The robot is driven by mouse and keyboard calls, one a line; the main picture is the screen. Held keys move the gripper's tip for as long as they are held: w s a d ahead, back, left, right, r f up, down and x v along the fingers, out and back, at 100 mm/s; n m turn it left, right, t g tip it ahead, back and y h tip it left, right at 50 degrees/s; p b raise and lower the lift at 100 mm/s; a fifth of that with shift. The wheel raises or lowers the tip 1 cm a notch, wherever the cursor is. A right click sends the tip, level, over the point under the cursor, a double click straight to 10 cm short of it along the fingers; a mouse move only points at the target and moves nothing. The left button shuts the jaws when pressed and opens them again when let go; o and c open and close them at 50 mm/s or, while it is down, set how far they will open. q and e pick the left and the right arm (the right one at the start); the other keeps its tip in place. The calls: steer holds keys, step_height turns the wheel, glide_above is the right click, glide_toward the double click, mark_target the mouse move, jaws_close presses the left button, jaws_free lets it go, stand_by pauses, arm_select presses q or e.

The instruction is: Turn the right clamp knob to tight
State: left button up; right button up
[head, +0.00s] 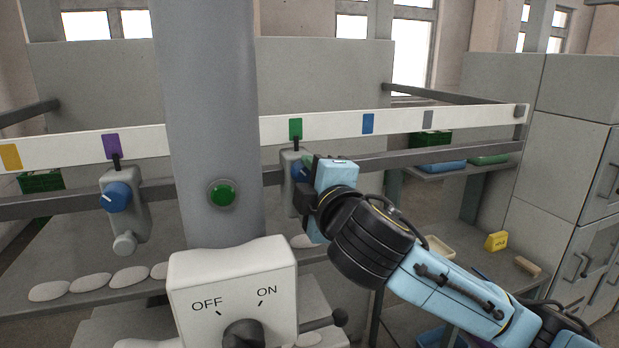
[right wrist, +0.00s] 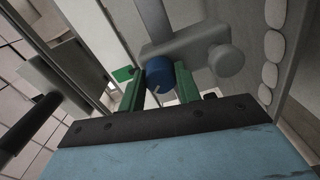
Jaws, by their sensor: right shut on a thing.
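The right clamp (head: 290,180) sits on the grey rail under the white strip, its black pointer at the green mark (head: 295,129). Its blue knob (head: 298,169) is partly hidden by my gripper in the head view. My right gripper (head: 309,176) is at this knob from the right. In the right wrist view the blue knob (right wrist: 160,73) lies between the two green fingers, which are shut on it; a white line shows on its face. The left clamp (head: 126,208) has a blue knob (head: 117,197) with a white line, below the purple mark (head: 112,146). My left gripper is out of view.
A grey column with a green button (head: 222,194) stands between the clamps. In front is a white OFF/ON switch box (head: 232,285) with a dark knob. Pale oval pieces (head: 129,276) lie on the bench. A yellow block (head: 496,241) is at the right.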

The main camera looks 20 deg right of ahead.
stand_by(0.3)
steer(key=o, duration=1)
steer(key=s+b, duration=1.3)
steer(key=b, duration=0.4)
steer(key=shift+s+d, duration=0.2)
